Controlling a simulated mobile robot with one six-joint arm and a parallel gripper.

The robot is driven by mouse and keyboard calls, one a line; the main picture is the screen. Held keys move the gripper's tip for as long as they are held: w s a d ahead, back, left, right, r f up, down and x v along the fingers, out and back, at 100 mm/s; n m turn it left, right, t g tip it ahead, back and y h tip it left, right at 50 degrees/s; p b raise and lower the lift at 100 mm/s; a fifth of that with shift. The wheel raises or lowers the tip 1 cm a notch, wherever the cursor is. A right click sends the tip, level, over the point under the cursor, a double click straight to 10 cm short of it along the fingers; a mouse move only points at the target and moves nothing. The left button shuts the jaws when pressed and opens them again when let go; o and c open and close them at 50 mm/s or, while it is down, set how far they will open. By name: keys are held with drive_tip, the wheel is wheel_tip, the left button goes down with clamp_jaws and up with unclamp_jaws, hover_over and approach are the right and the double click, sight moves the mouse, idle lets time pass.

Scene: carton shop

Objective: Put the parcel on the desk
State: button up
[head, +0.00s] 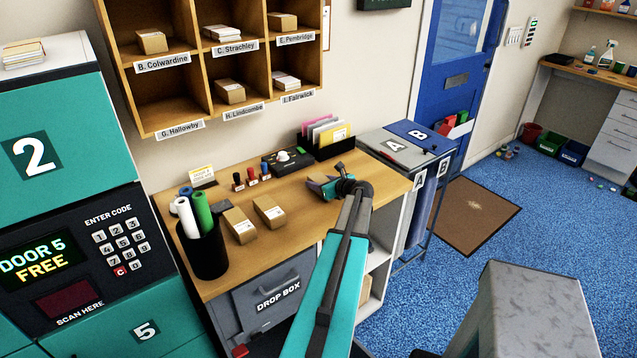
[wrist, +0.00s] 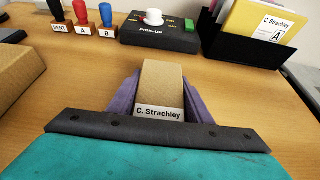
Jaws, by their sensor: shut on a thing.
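In the wrist view, a small brown parcel (wrist: 161,88) labelled "C. Strachley" sits between the purple fingers of my gripper (wrist: 155,95). The gripper is shut on it. In the head view, my gripper (head: 322,186) is low over the right part of the wooden desk (head: 304,217), and the parcel is mostly hidden by the gripper. I cannot tell whether the parcel touches the desk top. The desk top (wrist: 225,88) fills the wrist view around it.
Two other parcels, (head: 240,226) and (head: 269,212), lie left of my gripper. A pick-up dial box (head: 291,161), stamps (head: 252,177) and a folder holder (head: 334,149) stand along the back. A black pot of rolls (head: 208,252) stands at left. Pigeonholes (head: 207,107) hang above.

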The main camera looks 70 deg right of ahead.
drive_tip(key=shift+f, duration=0.1)
drive_tip(key=o, duration=1.2)
drive_tip(key=b+v, duration=0.3)
drive_tip(key=v, duration=0.8)
drive_tip(key=shift+s+a+r, duration=0.2)
drive_tip(key=shift+s+r, duration=0.15)
drive_tip(key=shift+s, duration=0.05)
